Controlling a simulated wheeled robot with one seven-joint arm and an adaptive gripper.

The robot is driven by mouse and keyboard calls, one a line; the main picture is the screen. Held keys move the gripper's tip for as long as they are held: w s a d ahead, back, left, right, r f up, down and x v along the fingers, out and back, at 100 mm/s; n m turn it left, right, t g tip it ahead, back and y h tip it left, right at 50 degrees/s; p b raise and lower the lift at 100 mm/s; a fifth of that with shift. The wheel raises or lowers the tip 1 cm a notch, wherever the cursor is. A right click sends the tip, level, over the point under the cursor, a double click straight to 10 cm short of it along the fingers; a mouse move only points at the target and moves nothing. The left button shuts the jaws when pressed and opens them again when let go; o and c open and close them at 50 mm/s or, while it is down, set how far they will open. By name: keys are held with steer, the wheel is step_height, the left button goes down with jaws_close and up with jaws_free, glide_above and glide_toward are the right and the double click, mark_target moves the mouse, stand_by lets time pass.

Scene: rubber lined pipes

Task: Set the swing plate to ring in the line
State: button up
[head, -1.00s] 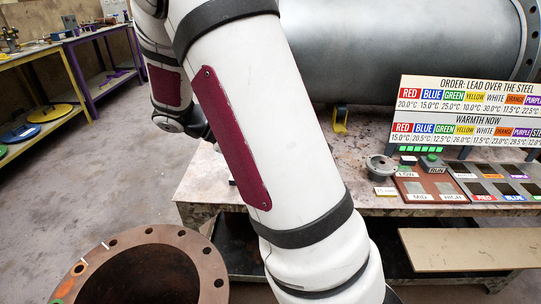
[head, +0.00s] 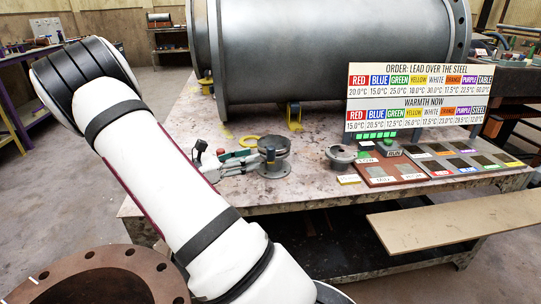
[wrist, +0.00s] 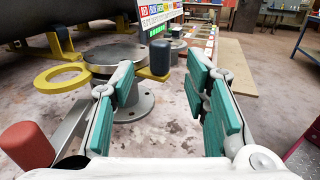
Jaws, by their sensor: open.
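The swing plate shows a yellow ring (wrist: 62,75) at the left of a round grey flanged fitting (wrist: 115,58) in the wrist view. The ring (head: 249,141) lies outside the fitting (head: 273,158) in the head view. A dark upright knob (wrist: 160,57) stands on a yellow tab at the fitting's right side. A red knob (wrist: 27,145) on a grey bar is at the lower left. My gripper (wrist: 160,80) is open with teal pads and nothing between them, just in front of the fitting. It also shows small in the head view (head: 248,160). What lies between the flanges is hidden.
A large grey pipe (head: 340,50) lies behind on the stained table (head: 300,195). A small grey round part (head: 341,155), a control panel (head: 395,172) and a sign board (head: 418,97) stand to the right. A tan board (head: 450,220) juts out in front. A rusty flange (head: 95,280) is at the lower left.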

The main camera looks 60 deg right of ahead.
mark_target(271, 151)
steer(key=b+x, duration=0.2)
steer(key=x, duration=0.6)
jaws_close()
